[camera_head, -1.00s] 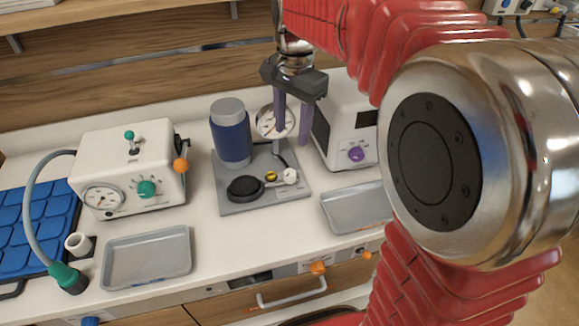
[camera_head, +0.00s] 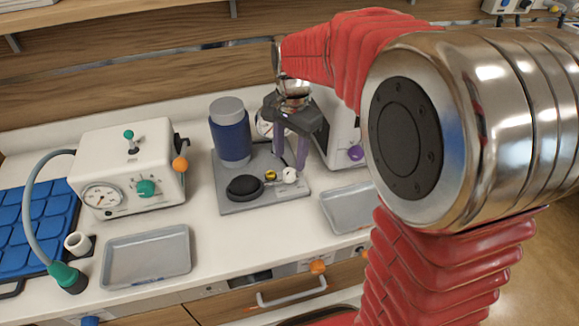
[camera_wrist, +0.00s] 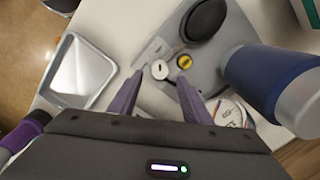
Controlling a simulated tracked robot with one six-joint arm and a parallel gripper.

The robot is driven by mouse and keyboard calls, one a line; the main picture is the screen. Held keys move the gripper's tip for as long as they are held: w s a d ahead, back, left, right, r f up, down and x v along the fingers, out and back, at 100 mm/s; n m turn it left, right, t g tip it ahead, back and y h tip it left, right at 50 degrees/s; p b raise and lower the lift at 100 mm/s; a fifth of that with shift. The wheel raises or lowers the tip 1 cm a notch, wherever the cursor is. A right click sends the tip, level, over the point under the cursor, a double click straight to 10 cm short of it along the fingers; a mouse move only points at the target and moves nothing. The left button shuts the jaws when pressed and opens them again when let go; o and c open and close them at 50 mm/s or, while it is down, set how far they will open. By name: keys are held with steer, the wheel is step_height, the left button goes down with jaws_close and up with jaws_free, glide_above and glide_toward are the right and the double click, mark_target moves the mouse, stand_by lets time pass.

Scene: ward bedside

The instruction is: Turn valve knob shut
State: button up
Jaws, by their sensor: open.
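A small white valve knob (camera_head: 290,175) with a dark slot sits at the front right of a grey base plate (camera_head: 262,197). In the wrist view the knob (camera_wrist: 160,69) appears in the gap between my two purple fingertips. My gripper (camera_head: 291,161) points down over the plate, open and empty, close above the knob. I cannot tell whether it touches the knob. A brass-yellow fitting (camera_wrist: 184,62) is beside the knob. A pressure gauge (camera_head: 264,125) behind is partly hidden by my gripper.
The plate also carries a blue cylinder (camera_head: 230,136) and a black bulb (camera_head: 245,187). A white device with a purple knob (camera_head: 356,153) stands close on the right. Grey trays (camera_head: 147,257) (camera_head: 347,207) lie near the counter's front. A white box (camera_head: 128,162) is at left.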

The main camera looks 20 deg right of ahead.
mark_target(289, 171)
steer(key=shift+w+f, duration=0.1)
steer(key=shift+f, duration=2.45)
steer(key=shift+c, duration=0.2)
steer(key=c, duration=1)
